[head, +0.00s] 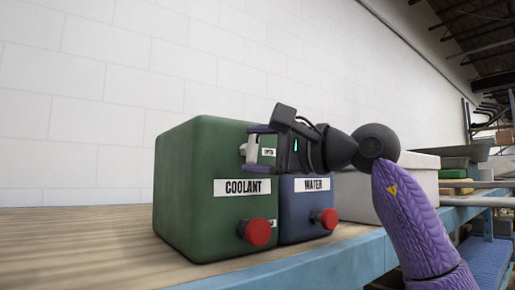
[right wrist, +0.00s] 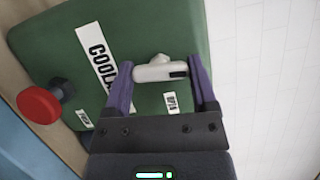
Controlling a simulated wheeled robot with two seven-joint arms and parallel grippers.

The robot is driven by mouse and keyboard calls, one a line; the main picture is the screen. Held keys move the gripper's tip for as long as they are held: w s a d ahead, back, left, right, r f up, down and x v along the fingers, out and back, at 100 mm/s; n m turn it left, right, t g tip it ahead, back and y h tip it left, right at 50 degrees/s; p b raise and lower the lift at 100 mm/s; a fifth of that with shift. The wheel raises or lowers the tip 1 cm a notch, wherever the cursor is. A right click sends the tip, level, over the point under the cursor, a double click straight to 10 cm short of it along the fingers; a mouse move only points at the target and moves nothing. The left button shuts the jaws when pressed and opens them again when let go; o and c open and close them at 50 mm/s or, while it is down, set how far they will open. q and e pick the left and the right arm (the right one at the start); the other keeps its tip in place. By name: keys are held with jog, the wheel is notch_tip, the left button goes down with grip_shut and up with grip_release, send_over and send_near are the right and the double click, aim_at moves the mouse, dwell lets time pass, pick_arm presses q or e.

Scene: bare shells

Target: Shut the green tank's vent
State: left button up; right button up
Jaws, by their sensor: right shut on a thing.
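The green tank (head: 200,190), labelled COOLANT, stands on the wooden bench top. Its vent has a pale grey lever (right wrist: 155,73) high on the tank, and the lever also shows partly in the head view (head: 251,150). My right gripper (head: 252,149) reaches in from the right, and its two purple fingers close on the lever's ends in the right wrist view (right wrist: 161,68). A small label (right wrist: 171,103) by the lever seems to read OPEN. A red knob (head: 258,232) sits low on the tank. My left gripper is not in view.
A blue tank (head: 300,215) labelled WATER, with its own red knob (head: 328,218), stands right of the green tank. A pale box (head: 355,197) is beyond it. A white block wall (head: 120,100) rises behind. The bench (head: 80,240) is bare at left.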

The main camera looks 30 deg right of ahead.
jog(key=shift+n+g, duration=0.3)
jog(key=shift+n, duration=0.4)
jog(key=o, duration=1.2)
jog(key=shift+s, duration=0.15)
jog(key=shift+c, duration=0.2)
jog(key=shift+s+d, duration=0.15)
jog(key=shift+s, duration=0.15)
jog(key=b+v, duration=0.2)
jog(key=v, duration=0.7)
jog(key=shift+b, duration=0.35)
jog(key=shift+s+r, duration=0.1)
jog(key=shift+s, duration=0.05)
